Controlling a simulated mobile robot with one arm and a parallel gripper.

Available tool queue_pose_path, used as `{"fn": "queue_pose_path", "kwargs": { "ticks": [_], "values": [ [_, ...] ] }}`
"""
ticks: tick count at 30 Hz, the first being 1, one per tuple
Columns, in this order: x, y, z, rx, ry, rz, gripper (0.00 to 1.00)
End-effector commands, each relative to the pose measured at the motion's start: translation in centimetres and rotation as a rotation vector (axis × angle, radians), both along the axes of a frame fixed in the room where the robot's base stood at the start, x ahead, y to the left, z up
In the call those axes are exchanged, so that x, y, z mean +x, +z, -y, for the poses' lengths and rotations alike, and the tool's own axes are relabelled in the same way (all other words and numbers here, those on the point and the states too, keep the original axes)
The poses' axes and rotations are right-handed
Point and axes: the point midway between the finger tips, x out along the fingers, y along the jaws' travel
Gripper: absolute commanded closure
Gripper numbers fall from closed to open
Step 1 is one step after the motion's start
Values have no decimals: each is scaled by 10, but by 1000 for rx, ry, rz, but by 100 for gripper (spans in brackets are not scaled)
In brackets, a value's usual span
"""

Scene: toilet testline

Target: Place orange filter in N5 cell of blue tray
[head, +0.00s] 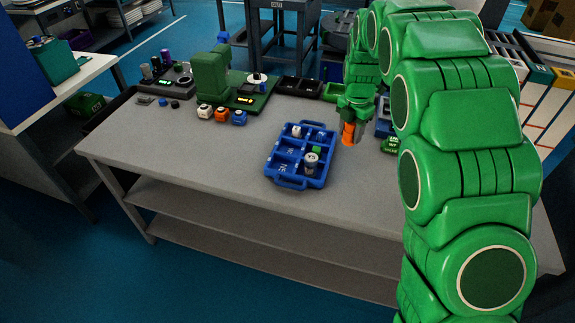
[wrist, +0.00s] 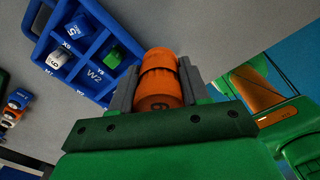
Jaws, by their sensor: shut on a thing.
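My gripper (head: 349,126) is shut on the orange filter (head: 348,134), just right of the blue tray and above the grey table. In the wrist view the orange filter (wrist: 158,84) sits between the two grey fingers of the gripper (wrist: 159,72). The blue tray (head: 290,182) lies on the table with its handles at the near and far ends. It holds a blue piece (wrist: 75,28), a white piece (wrist: 58,58), a green piece (wrist: 112,56) and a grey-white cylinder (head: 311,162).
A green machine (head: 210,75) stands at the back left, with white, orange and blue pieces (head: 221,114) in front. A green part (head: 390,145) lies right of the gripper. The table left of the tray is clear.

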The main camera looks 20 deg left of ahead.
Motion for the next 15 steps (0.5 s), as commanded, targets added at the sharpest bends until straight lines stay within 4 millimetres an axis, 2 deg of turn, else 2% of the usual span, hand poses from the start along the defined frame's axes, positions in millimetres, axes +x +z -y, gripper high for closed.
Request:
{"fn": "queue_pose_path", "kwargs": {
  "ticks": [3, 15],
  "values": [
    [-24, 2, -24, -1, 45, -2, 91],
    [-106, 6, -87, 0, 201, 0, 91]
  ]
}}
